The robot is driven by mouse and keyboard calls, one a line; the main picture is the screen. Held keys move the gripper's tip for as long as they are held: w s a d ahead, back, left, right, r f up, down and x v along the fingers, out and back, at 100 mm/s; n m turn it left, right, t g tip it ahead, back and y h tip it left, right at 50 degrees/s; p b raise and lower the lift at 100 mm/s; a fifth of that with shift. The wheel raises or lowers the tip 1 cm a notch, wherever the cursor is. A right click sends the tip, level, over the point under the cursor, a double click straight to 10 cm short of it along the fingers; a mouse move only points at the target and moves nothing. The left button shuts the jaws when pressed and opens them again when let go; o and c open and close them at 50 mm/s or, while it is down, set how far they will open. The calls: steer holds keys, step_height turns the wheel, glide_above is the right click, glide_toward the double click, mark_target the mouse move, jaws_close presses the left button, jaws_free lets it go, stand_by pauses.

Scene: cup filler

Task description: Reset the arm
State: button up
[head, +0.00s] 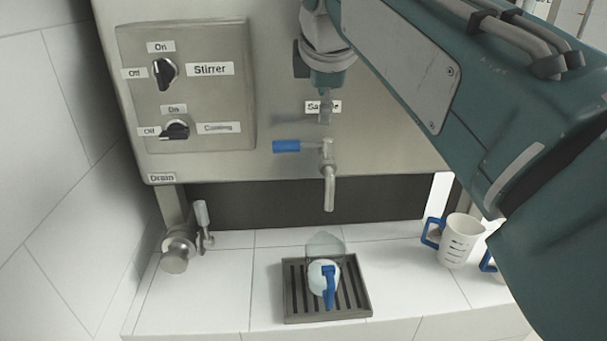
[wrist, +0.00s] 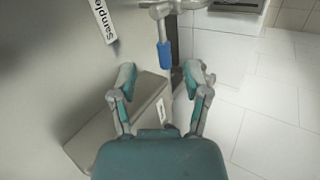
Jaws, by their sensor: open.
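My gripper (head: 325,112) hangs in front of the steel panel by the "Sample" label in the head view, above the sample tap. In the wrist view its two fingers (wrist: 161,75) are spread wide with nothing between the tips. The sample tap's blue handle (head: 286,146) points left in the head view, with its spout (head: 329,190) hanging down. The blue handle (wrist: 165,55) also shows just beyond my fingertips in the wrist view, apart from them. A cup with a blue handle (head: 328,285) stands on the drip tray (head: 360,303) below the spout; its contents are unclear.
The "Stirrer" knob (head: 165,73) and "Cooling" knob (head: 174,129) sit on the panel at left. A drain valve (head: 178,252) is at lower left. A white cup with a blue handle (head: 461,240) stands at right, another partly hidden beside it. The tiled counter (head: 400,290) is otherwise clear.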

steer(key=s+d+f+m, duration=0.4)
steer(key=s+f+m, duration=0.4)
steer(key=f, duration=0.5)
steer(key=s+d+f+m+g, duration=0.1)
steer(key=s+d+f+m, duration=0.3)
steer(key=s+f+m, duration=0.5)
step_height(320, 180, down, 4)
steer(key=shift+s+d+f+y, duration=0.1)
steer(key=shift+s+d+y, duration=0.15)
steer(key=shift+s, duration=0.8)
